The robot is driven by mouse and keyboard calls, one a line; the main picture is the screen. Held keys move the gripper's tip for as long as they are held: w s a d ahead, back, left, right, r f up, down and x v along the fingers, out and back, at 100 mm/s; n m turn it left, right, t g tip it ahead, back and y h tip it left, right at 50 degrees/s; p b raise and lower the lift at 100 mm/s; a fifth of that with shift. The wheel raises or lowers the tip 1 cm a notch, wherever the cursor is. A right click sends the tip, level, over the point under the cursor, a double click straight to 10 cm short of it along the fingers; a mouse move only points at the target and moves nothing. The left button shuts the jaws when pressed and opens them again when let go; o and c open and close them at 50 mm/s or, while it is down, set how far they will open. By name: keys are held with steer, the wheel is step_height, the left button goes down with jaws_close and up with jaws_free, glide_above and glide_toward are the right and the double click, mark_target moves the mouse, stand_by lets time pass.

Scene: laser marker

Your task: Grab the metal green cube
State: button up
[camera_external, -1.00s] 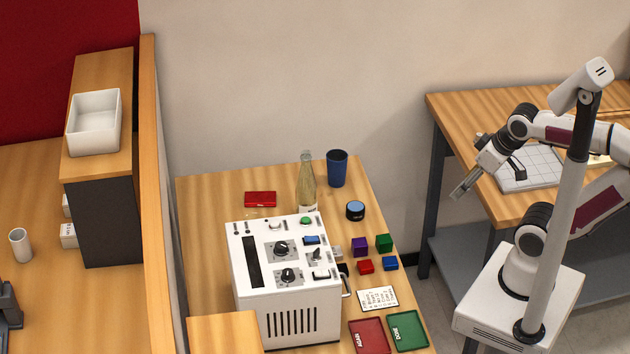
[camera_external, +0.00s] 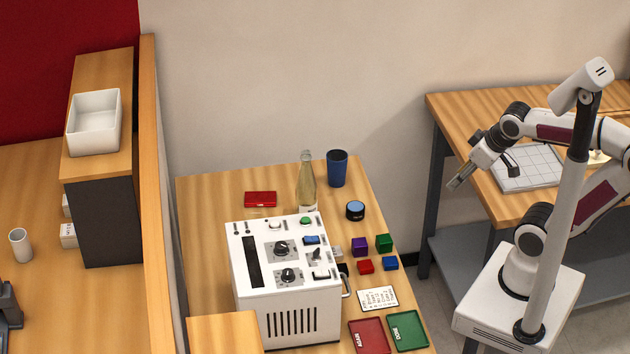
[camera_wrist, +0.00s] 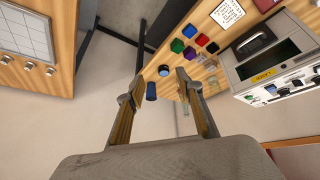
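The green cube (camera_external: 384,242) sits on the wooden table, right of the purple cube (camera_external: 359,246) and behind the blue cube (camera_external: 390,263). In the wrist view the green cube (camera_wrist: 177,46) shows small and far off, beyond the fingertips. My gripper (camera_external: 456,184) hangs in the air to the right of that table and above it, well apart from the cube. In the wrist view my gripper (camera_wrist: 158,85) has its two fingers spread apart with nothing between them.
A white laser machine (camera_external: 285,275) stands left of the cubes. A red cube (camera_external: 366,266), black round container (camera_external: 355,210), bottle (camera_external: 307,180) and blue cup (camera_external: 337,168) are near. Red (camera_external: 369,335) and green (camera_external: 407,331) trays lie in front. A gap separates the right-hand table (camera_external: 520,210).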

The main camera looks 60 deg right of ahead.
steer(key=w+d+f+n+t+h, duration=0.1)
steer(key=w+d+f+n, duration=0.2)
steer(key=w+d+f, duration=0.45)
steer(key=w+d+f+n+t, duration=0.15)
steer(key=w+d+f, duration=0.3)
steer(key=w, duration=0.55)
steer(key=n+y, duration=0.5)
steer(key=y, duration=0.7)
glide_toward(391, 239)
steer(key=shift+t, duration=0.35)
steer(key=shift+f+x, duration=0.15)
steer(key=shift+x, duration=0.95)
steer(key=shift+f+x, duration=0.15)
steer(key=shift+x, duration=0.95)
steer(key=shift+f, duration=0.1)
steer(key=shift+x, duration=1.15)
steer(key=shift+w+f, duration=0.1)
